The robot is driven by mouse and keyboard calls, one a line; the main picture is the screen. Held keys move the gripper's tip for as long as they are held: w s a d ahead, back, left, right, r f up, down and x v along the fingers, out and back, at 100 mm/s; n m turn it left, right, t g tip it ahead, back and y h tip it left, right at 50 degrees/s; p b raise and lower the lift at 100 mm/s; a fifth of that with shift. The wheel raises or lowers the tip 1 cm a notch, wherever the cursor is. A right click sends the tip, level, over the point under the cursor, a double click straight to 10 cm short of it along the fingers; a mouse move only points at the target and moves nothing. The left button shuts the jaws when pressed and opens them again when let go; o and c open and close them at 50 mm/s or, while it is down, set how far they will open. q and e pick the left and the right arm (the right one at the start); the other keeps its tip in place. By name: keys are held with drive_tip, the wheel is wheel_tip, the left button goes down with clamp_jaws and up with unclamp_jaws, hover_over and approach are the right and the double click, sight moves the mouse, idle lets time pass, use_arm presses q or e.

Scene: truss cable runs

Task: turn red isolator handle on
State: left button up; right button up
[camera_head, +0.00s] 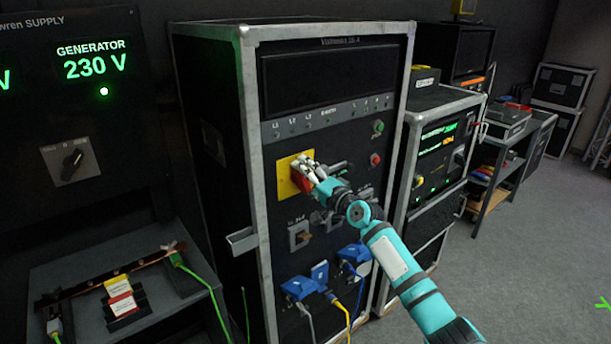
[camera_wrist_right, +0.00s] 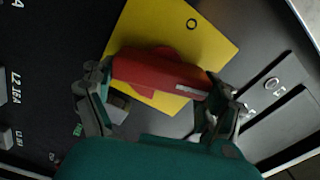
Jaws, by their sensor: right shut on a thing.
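The red isolator handle (camera_wrist_right: 160,75) sits on a yellow plate (camera_wrist_right: 200,45) on the front panel of the tall black rack. In the head view the yellow plate (camera_head: 284,178) shows at the panel's middle left, and the red handle (camera_head: 299,183) is partly hidden by my right gripper. My right gripper (camera_head: 309,176) is shut on the handle; in the wrist view its fingers (camera_wrist_right: 160,92) are at the handle's two ends. In the wrist view the handle lies nearly level, tilted slightly down to the right. My left gripper is not in view.
Below the handle are breaker switches (camera_head: 300,236) and blue plugs (camera_head: 301,288) with hanging cables. A green button (camera_head: 378,127) and a red button (camera_head: 375,159) are to the right. A generator panel (camera_head: 75,100) reads 230 V at left.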

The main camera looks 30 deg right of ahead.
drive_tip(key=shift+f+m+p, duration=0.15)
drive_tip(key=shift+m+p, duration=0.3)
drive_tip(key=shift+m, duration=1.25)
drive_tip(key=o, duration=1)
drive_tip(key=shift+c, duration=0.2)
drive_tip(key=s+d, duration=0.1)
drive_tip(key=s, duration=1.1)
